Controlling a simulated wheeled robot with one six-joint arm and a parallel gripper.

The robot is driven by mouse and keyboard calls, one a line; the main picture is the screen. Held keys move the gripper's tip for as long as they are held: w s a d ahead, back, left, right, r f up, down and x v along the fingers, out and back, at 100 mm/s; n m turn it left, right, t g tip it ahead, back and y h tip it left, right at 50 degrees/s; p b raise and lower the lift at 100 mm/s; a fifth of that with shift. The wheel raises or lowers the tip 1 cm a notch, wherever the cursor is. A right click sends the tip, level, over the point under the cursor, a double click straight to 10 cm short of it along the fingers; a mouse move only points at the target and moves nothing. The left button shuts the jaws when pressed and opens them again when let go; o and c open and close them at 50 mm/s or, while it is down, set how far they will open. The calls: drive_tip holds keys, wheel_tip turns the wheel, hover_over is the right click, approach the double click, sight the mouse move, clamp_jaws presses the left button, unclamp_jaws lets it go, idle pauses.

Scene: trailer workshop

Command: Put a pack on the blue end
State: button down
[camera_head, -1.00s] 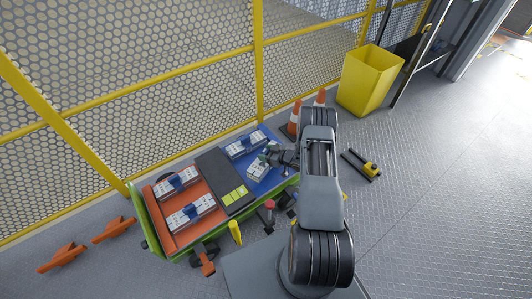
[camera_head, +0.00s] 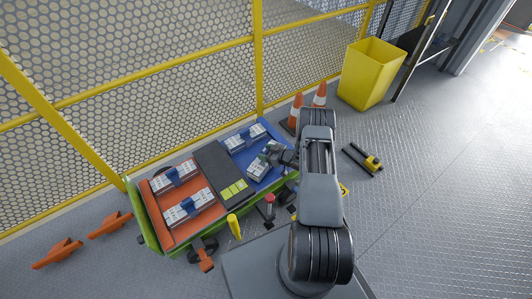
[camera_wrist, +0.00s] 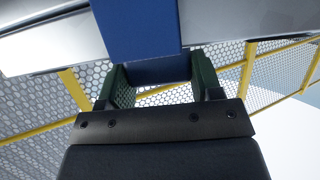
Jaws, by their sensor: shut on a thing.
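A low green cart has an orange end (camera_head: 158,216) on the left, a dark middle with yellow-green labels, and a blue end (camera_head: 268,182) on the right. Two white packs with blue handles, a rear one (camera_head: 174,176) and a front one (camera_head: 190,207), sit on the orange end. Another pack (camera_head: 244,139) sits at the back of the blue end. My gripper (camera_head: 271,153) is shut on a white pack (camera_head: 257,170) at the front of the blue end. In the wrist view its fingers close on the blue handle (camera_wrist: 147,30). I cannot tell whether this pack touches the surface.
A yellow mesh fence (camera_head: 180,66) runs behind the cart. Traffic cones (camera_head: 296,110) and a yellow bin (camera_head: 368,78) stand at the back right. A yellow-black item (camera_head: 366,161) lies on the floor at right. Orange pieces (camera_head: 57,254) lie at left.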

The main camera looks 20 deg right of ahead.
drive_tip(key=shift+w+f+b, duration=0.1)
drive_tip(key=shift+f+b, duration=0.05)
drive_tip(key=shift+b, duration=0.15)
drive_tip(key=c, duration=0.6)
unclamp_jaws()
drive_tip(key=o, duration=0.4)
drive_tip(key=shift+f, duration=0.25)
drive_tip(key=shift+s+d+r, duration=0.25)
drive_tip(key=shift+s+r, duration=0.05)
drive_tip(key=shift+s, duration=0.2)
drive_tip(key=p+v, duration=0.4)
drive_tip(key=v, duration=0.8)
drive_tip(key=shift+s+d+r, duration=0.2)
drive_tip(key=shift+s+d, duration=0.05)
drive_tip(key=shift+d, duration=0.05)
